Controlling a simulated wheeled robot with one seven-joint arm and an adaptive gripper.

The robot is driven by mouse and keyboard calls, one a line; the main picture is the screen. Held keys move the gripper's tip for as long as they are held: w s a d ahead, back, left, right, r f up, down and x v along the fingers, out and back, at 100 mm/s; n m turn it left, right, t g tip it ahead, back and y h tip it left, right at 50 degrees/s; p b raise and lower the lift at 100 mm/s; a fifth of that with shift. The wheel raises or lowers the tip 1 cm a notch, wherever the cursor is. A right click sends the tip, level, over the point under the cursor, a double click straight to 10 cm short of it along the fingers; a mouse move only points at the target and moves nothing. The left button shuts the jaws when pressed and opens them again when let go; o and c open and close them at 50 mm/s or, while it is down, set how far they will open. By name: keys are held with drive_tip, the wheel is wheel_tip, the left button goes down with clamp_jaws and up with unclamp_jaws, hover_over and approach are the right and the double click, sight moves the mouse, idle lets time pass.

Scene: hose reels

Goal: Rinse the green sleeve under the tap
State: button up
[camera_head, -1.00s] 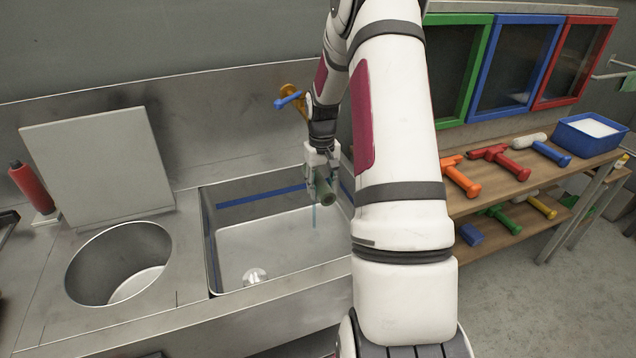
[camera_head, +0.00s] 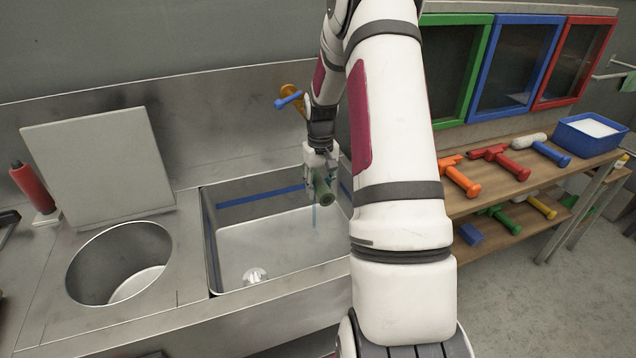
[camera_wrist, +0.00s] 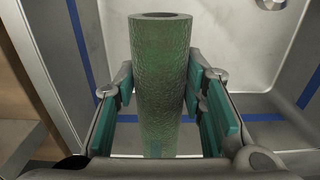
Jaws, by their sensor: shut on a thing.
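The green sleeve (camera_head: 323,188) is a textured, hollow tube, held above the sink basin (camera_head: 285,238). In the wrist view the sleeve (camera_wrist: 161,80) stands between the teal finger pads, with its open end toward the top of the picture. My gripper (camera_head: 320,178) is shut on it; in the wrist view the gripper (camera_wrist: 165,105) has a pad on each side. The brass tap (camera_head: 292,97) with a blue handle (camera_head: 288,100) is on the back wall, partly hidden by my arm.
A round basin (camera_head: 118,262) lies left of the sink, with a grey board (camera_head: 97,165) behind it and a red-handled tool (camera_head: 33,187) beside it. At right, a wooden shelf (camera_head: 500,192) holds coloured tools and a blue tray (camera_head: 590,136).

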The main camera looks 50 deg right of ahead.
drive_tip(key=shift+s+d, duration=0.1)
drive_tip(key=shift+d, duration=0.05)
drive_tip(key=shift+w+a, duration=0.2)
drive_tip(key=shift+a, duration=0.15)
idle(0.3)
drive_tip(key=shift+s+r, duration=0.1)
drive_tip(key=s+a+r+p, duration=0.3)
drive_tip(key=s+a+p, duration=0.1)
drive_tip(key=s+p, duration=0.3)
drive_tip(key=shift+s+a, duration=0.2)
drive_tip(key=shift+s, duration=0.75)
